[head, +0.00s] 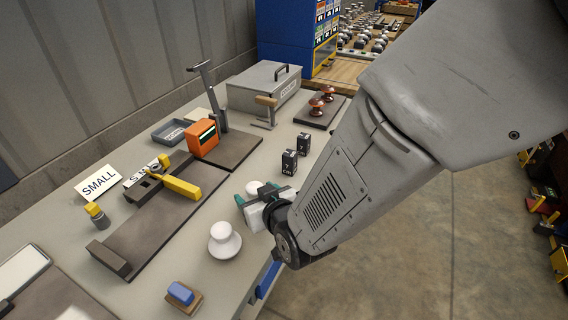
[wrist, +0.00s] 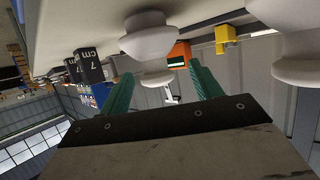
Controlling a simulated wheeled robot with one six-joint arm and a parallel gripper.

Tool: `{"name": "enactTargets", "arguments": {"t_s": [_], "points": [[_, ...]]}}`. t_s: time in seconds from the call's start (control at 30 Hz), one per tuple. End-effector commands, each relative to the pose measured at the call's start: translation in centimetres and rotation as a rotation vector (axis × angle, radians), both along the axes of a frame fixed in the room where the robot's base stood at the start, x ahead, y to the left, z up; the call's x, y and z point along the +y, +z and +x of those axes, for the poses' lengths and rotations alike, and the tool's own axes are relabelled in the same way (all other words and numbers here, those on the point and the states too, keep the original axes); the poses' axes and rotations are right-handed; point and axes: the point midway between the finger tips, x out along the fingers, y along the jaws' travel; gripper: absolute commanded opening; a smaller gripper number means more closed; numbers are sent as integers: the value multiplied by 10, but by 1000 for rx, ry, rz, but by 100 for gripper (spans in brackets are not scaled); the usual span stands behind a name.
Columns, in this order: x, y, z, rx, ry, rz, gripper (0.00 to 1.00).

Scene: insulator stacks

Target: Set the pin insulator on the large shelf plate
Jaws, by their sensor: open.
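Two white insulators stand on the grey bench. One (head: 224,241) is near the front edge; it shows at the right of the wrist view (wrist: 300,50). The other (head: 254,187) is behind my gripper (head: 262,198) and partly hidden by it. In the wrist view, which looks upside down, this insulator (wrist: 150,42) appears between and just beyond the teal fingers (wrist: 157,80). The fingers are apart; I cannot tell whether they touch it. Which one is the pin insulator is not labelled. A dark plate (head: 135,240) lies near a "SMALL" sign (head: 99,184); I see no readable large label.
Two black "cm" blocks (head: 289,162) stand beyond my gripper. An orange device (head: 203,138), yellow-handled tool (head: 180,187) and blue block (head: 181,293) are on the bench. Red insulators (head: 317,107) stand on a dark plate at the back. A grey case (head: 262,90) is behind.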

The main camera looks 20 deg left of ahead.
Motion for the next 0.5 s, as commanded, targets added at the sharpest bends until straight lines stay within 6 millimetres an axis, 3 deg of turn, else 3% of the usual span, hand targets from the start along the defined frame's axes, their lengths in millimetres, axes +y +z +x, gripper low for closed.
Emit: {"name": "enactTargets", "arguments": {"t_s": [0.23,0.5], "points": [[23,-16,24,1,0,-1,64],[31,-20,30,1,0,-2,64]]}}
